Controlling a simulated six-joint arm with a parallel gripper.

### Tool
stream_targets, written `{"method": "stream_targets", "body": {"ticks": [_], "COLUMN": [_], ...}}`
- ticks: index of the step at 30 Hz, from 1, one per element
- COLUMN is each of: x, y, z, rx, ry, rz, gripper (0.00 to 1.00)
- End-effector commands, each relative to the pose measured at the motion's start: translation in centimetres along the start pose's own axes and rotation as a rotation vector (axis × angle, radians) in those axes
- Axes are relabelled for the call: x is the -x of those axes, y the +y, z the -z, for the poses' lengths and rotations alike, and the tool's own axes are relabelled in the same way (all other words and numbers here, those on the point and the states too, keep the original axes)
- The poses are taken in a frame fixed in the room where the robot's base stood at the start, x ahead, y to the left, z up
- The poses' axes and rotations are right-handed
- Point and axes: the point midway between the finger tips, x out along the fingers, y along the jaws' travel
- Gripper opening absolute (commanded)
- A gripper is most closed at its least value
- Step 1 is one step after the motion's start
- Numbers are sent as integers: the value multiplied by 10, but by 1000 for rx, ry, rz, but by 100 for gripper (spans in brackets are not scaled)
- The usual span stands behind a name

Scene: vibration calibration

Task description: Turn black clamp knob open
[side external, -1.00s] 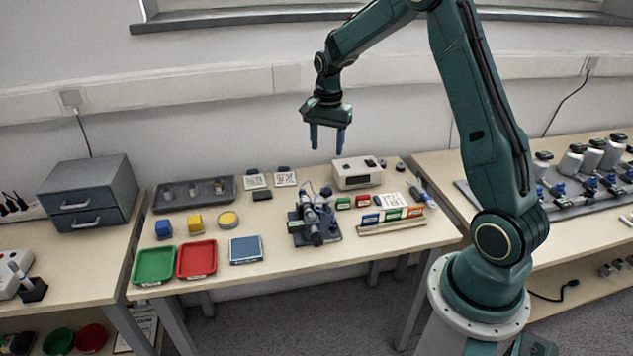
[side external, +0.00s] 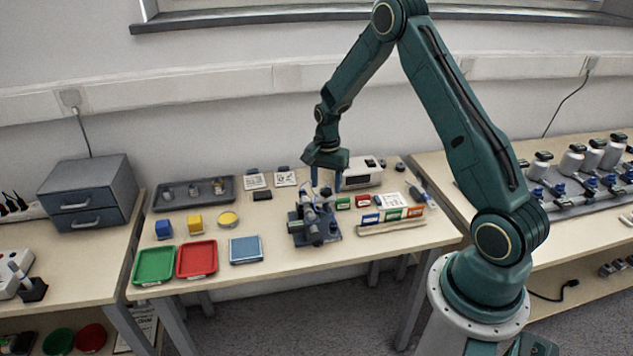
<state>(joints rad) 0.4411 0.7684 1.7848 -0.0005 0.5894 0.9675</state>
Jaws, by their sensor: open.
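A small dark grey clamp fixture (side external: 316,238) stands on the middle table, with a light cylindrical part and dark fittings on it. The black clamp knob is too small to tell apart from the other dark parts. My gripper (side external: 326,184) points down with its blue fingers spread, just above and behind the top of the fixture. It is open and holds nothing visible. Whether a fingertip touches the fixture cannot be told from this view.
A white instrument box (side external: 361,174) stands close behind and right of my gripper. A rack of coloured cards (side external: 391,224) lies right of the fixture. A blue pad (side external: 246,250), red tray (side external: 197,259) and green tray (side external: 154,264) lie left. The table's front strip is clear.

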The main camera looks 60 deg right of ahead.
Motion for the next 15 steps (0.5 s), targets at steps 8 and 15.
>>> {"method": "stream_targets", "body": {"ticks": [8, 15], "x": [-13, -13], "y": [0, 0], "z": [0, 0], "rx": [0, 0], "ry": [0, 0], "rz": [0, 0], "gripper": [51, 51]}}
